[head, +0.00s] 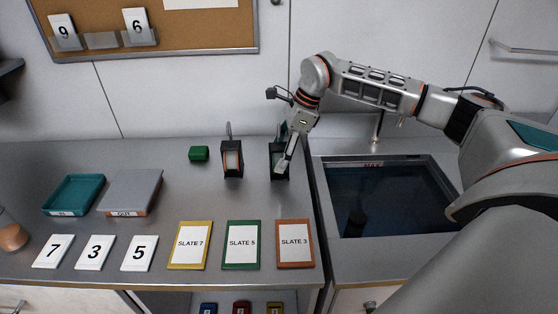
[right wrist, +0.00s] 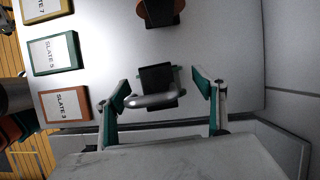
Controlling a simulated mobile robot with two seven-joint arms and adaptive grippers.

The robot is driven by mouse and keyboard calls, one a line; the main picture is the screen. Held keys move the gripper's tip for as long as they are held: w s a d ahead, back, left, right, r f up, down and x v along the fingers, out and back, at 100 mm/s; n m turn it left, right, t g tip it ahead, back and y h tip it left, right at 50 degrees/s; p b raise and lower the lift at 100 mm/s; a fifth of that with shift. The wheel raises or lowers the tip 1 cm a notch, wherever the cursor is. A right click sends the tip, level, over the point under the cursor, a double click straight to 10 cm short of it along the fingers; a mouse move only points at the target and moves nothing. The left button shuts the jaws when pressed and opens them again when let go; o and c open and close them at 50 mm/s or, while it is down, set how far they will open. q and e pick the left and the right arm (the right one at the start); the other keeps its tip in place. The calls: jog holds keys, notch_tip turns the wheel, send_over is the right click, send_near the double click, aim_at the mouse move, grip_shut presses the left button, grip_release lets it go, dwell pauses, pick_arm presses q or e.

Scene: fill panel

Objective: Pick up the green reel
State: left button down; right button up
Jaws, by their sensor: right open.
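The green reel (head: 275,152) appears to be the dark upright case with a green tint at the right end of the counter, partly hidden by my right gripper (head: 285,165) in the head view. In the right wrist view it shows as a dark block (right wrist: 157,77) with a rounded grey handle. It lies between the two fingers of my open right gripper (right wrist: 160,82), with a gap on each side. My left gripper is not in view.
A similar orange-faced reel (head: 232,160) stands to the left, and a small green block (head: 199,153) beyond it. Slates, including SLATE 3 (head: 295,263), lie along the front. A dark sink basin (head: 400,205) is at right. A teal tray (head: 75,194) is at far left.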

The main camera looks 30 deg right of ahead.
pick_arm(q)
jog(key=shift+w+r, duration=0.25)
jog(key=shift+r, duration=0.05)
pick_arm(e)
jog(key=shift+f, duration=0.1)
jog(key=shift+c, duration=0.3)
jog(key=c, duration=1.3)
jog(key=shift+w, duration=0.1)
